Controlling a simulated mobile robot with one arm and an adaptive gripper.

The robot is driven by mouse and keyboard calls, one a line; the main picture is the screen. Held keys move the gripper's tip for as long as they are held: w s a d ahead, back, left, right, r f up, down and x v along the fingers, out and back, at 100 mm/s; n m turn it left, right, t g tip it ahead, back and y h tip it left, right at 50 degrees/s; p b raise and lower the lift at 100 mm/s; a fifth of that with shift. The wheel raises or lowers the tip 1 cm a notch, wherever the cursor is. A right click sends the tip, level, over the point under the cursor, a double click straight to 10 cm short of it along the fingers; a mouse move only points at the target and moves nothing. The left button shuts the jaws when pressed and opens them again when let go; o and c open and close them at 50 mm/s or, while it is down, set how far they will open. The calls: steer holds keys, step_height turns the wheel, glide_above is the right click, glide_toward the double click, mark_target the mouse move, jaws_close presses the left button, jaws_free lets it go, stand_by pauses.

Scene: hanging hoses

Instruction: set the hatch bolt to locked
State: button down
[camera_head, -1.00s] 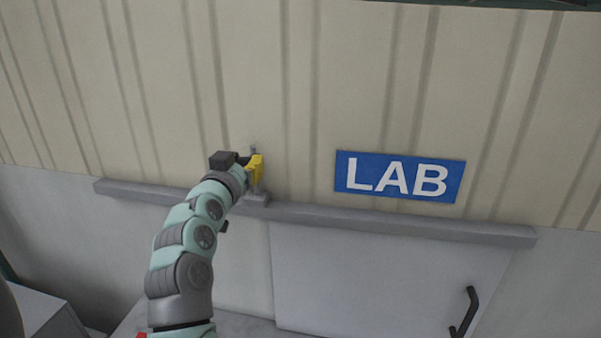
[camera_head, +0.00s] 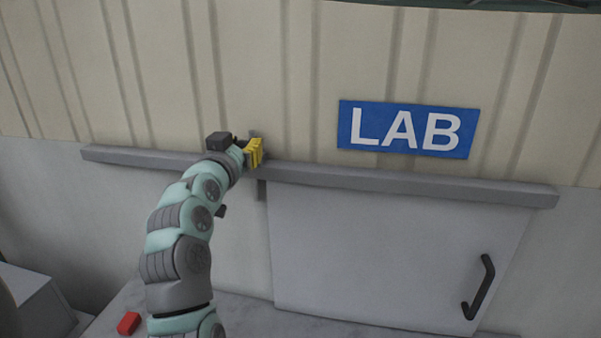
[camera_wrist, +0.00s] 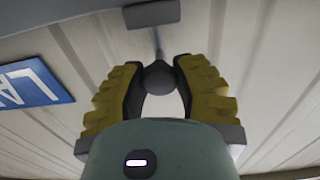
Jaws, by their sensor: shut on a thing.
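My gripper (camera_head: 254,152), with yellow ribbed fingers, is at the wall just above the grey rail. In the wrist view, its fingers (camera_wrist: 158,82) are shut on the round dark grey knob (camera_wrist: 158,77) of the hatch bolt. A thin stem runs from the knob towards a grey piece (camera_wrist: 152,14) by the rail. In the head view the fingers hide the knob. A short grey bar (camera_head: 262,190), apparently part of the bolt, shows just below the rail, at the upper left corner of the pale hatch panel (camera_head: 380,240).
The grey rail (camera_head: 400,182) runs across the wall above the panel. A black handle (camera_head: 480,288) is on the panel's right side. A blue LAB sign (camera_head: 408,130) hangs right of my gripper. A red block (camera_head: 128,323) lies at the lower left.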

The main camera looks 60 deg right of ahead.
steer(key=shift+f, duration=0.25)
steer(key=c, duration=0.7)
jaws_free()
steer(key=shift+r, duration=0.1)
steer(key=shift+o, duration=0.2)
steer(key=v, duration=0.7)
steer(key=shift+a, duration=0.3)
